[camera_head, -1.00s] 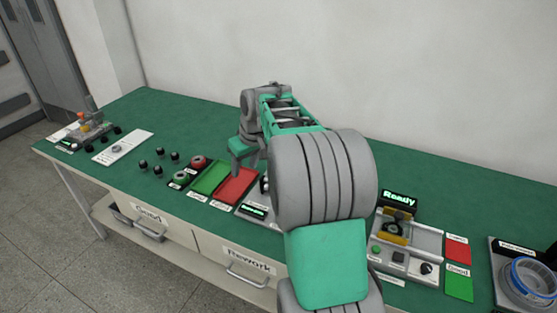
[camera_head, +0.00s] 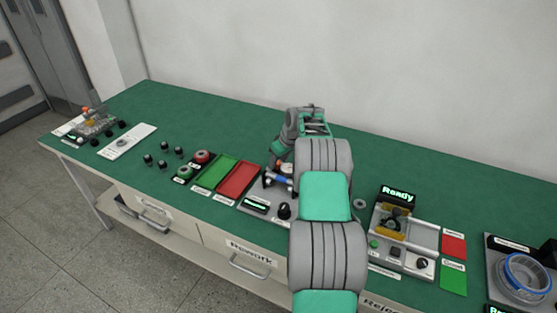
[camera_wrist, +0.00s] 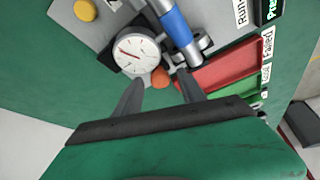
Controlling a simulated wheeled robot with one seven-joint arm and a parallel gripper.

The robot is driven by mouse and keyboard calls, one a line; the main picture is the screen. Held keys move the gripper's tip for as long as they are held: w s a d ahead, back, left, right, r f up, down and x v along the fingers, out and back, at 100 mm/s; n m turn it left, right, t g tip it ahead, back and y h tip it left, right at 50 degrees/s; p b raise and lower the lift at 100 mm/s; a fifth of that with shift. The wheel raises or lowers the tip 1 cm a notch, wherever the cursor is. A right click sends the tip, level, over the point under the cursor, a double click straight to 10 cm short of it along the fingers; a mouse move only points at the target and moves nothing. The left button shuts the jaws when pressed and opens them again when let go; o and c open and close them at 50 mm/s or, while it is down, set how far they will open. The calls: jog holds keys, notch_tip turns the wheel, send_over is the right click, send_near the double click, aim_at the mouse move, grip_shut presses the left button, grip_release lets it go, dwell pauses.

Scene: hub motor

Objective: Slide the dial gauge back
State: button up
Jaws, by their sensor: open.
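The dial gauge (camera_wrist: 136,52) shows in the wrist view as a round white face with a red needle, on a grey station plate (camera_wrist: 80,30). A blue cylinder (camera_wrist: 175,24) on a metal shaft lies beside it. An orange round part (camera_wrist: 160,78) sits at the gauge's near edge. My gripper (camera_wrist: 160,88) is open, its two dark fingers pointing toward the gauge, one on each side of the orange part. I cannot tell whether they touch anything.
Red (camera_head: 238,181) and green (camera_head: 215,174) trays lie left of the station. A black knob (camera_head: 284,211) stands at its front. A second station with a "Ready" display (camera_head: 398,193) is to the right. The table behind my arm is clear.

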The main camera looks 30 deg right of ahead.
jog(key=shift+c, duration=0.6)
grip_shut()
dwell(0.8)
